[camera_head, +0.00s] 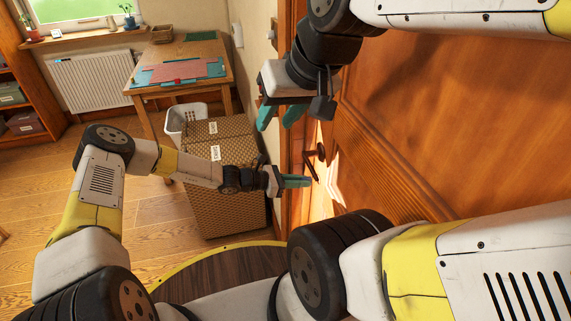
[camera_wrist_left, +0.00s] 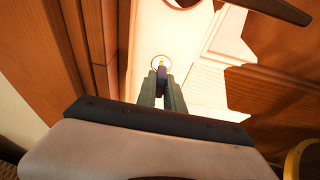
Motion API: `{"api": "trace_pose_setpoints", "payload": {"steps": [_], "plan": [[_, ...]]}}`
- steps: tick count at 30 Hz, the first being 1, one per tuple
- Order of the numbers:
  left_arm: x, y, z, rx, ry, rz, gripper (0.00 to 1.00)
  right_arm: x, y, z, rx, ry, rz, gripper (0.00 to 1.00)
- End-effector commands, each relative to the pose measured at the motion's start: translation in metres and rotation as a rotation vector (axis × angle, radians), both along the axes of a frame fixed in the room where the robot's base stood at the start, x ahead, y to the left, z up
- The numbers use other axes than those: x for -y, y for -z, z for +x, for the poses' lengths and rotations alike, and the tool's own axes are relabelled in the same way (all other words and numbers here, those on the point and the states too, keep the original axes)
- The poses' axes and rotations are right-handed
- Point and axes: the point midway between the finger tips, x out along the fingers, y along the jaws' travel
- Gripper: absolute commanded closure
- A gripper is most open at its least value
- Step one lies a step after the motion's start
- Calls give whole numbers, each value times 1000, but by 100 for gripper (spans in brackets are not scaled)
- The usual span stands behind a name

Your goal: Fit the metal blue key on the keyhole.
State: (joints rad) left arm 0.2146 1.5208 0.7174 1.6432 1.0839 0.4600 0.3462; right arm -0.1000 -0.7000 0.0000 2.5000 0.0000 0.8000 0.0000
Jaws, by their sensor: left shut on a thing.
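In the left wrist view, the blue key (camera_wrist_left: 161,76) is held between the fingertips of my left gripper (camera_wrist_left: 161,88). It points at the round keyhole (camera_wrist_left: 155,62) in the bright door plate. The key's far end overlaps the keyhole; I cannot tell whether it is inside. In the head view, my left gripper (camera_head: 297,181) is beside the door edge below the handle, and the key is too small to make out. My right gripper (camera_head: 279,117) is higher up, with its teal fingers apart and nothing visible between them.
The wooden door (camera_head: 450,130) fills the right side, with its dark handle (camera_head: 316,154) just above my left gripper. A tall woven box (camera_head: 215,205) and a white bin (camera_head: 180,118) stand left of it. A table (camera_head: 205,50) is behind them. Open floor lies left.

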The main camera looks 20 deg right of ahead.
Motion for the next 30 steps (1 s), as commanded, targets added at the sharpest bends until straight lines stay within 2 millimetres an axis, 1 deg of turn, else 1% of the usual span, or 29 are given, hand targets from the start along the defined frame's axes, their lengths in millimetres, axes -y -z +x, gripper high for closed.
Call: {"api": "trace_pose_setpoints", "payload": {"steps": [3, 18, 30], "plan": [[3, 0, 0, 0, 0, 0, 100, 0, 0, 0, 0, 0, 0, 64], [4, 0, 0, 0, 0, 0, 100, 0, 0, 0, 0, 0, 0, 64], [10, 1, -1, -1, 0, 0, 100, 0, 0, 0, 0, 0, 0, 64]]}}
